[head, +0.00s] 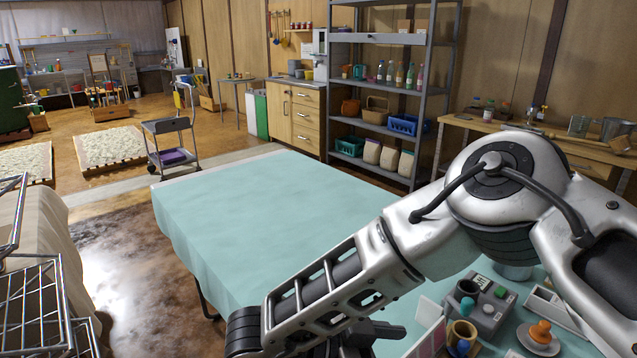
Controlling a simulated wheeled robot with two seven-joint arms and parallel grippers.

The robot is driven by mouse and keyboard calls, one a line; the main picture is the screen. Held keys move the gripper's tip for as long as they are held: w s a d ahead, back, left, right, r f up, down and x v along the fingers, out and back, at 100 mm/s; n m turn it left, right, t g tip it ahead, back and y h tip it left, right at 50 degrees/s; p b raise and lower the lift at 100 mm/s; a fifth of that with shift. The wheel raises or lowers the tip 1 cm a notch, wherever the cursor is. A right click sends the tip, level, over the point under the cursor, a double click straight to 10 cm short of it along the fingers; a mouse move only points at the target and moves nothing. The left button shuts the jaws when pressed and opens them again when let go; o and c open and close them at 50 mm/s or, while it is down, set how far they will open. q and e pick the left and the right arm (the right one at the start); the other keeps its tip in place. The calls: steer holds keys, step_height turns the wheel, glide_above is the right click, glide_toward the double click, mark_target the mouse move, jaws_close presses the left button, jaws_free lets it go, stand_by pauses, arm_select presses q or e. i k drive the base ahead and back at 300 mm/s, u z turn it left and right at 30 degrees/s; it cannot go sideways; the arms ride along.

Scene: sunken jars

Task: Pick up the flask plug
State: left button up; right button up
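On the teal-covered table (270,205), an orange knob-shaped piece (541,331) sits on a pale round dish at the lower right. It looks like a plug or stopper, but I cannot tell for sure that it is the flask plug. No flask is clearly recognisable. My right arm comes in from the right and reaches down and left across the table. Its fingertips are not clearly visible; a dark part at the bottom edge may belong to the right gripper (375,332). It is left of the orange piece and apart from it. My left gripper is out of view.
A grey block (482,305) with a teal cup-like piece and coloured buttons stands near the dish. A tan jar (461,338) and a white tray (551,303) are close by. The far table is bare. A wire rack (35,300) stands at the left; shelves (385,90) stand behind.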

mark_target(540, 333)
steer(key=k, duration=1)
